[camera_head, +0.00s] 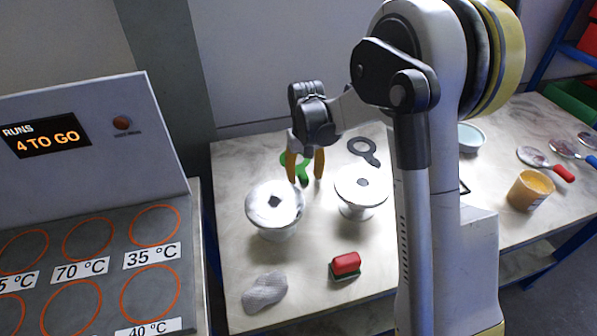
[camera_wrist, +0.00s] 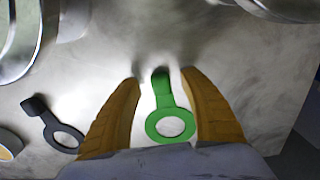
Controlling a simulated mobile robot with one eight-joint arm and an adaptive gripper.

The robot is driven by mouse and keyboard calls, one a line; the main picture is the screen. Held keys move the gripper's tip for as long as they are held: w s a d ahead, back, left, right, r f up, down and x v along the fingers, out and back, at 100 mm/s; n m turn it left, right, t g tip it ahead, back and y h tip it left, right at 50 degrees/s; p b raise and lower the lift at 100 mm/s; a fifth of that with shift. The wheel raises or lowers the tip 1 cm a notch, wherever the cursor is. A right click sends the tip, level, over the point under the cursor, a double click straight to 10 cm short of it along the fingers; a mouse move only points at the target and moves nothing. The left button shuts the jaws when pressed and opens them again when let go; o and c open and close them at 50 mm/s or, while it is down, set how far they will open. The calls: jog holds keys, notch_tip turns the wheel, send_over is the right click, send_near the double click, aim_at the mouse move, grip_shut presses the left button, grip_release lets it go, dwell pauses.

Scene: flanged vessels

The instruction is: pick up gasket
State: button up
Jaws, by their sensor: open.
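A green gasket (camera_wrist: 164,113), a ring with a tab, lies on the table between my gripper's two yellow fingers in the wrist view. In the head view the green gasket (camera_head: 303,171) is partly hidden behind the fingers. My gripper (camera_head: 305,180) is open, with its fingers on either side of the gasket and no visible contact. The wrist view shows my gripper (camera_wrist: 163,85) from above, also empty. A dark grey gasket (camera_head: 364,150) lies to the right in the head view; it also shows at the left of the wrist view (camera_wrist: 52,125).
Two white flanged vessels (camera_head: 274,205) (camera_head: 360,190) stand close in front of my gripper. A grey cloth (camera_head: 265,292) and a red-and-green block (camera_head: 345,266) lie nearer the front. An orange jar (camera_head: 530,191) and a pale blue bowl (camera_head: 471,138) stand right. A panel (camera_head: 80,135) reads "4 TO GO".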

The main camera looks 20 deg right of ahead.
jog(key=shift+f, duration=0.6)
jog(key=shift+r, duration=0.1)
grip_shut()
